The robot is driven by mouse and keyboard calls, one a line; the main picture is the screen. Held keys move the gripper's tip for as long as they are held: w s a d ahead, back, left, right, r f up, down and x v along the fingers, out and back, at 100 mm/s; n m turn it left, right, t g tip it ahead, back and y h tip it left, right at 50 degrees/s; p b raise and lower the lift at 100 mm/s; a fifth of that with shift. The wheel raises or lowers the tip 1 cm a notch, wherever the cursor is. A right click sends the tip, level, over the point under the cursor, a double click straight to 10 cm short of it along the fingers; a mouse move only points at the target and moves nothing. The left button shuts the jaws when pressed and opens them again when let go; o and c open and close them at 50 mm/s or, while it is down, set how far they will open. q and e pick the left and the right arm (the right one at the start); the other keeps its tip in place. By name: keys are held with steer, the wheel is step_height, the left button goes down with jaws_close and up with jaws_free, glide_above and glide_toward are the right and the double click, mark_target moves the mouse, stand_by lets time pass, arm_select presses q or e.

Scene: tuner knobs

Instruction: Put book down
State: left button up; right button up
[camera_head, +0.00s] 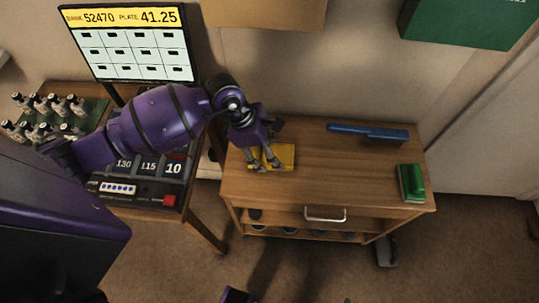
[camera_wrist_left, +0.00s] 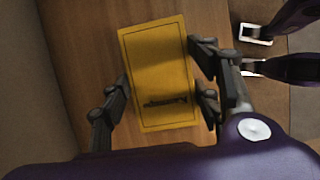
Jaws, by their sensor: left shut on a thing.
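The yellow book (camera_head: 286,158) is at the left end of the wooden cabinet top, flat and level with it. I cannot tell whether it rests on the wood or hangs just above. My left gripper (camera_head: 263,161) reaches down over it from the left and is shut on it. In the left wrist view the book (camera_wrist_left: 160,65) lies between the fingers of the gripper (camera_wrist_left: 157,92), with dark lettering near its lower edge.
The wooden cabinet (camera_head: 325,180) also carries a blue tool-like object (camera_head: 370,133) at the back right and a green block (camera_head: 411,182) at the right edge. Its middle is clear.

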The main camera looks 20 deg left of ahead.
arm_select(q)
steer(key=shift+f, duration=1.45)
steer(key=o, duration=1.2)
steer(key=shift+s, duration=0.1)
steer(key=shift+o, duration=0.2)
steer(key=shift+r, duration=0.1)
steer(key=v, duration=1.2)
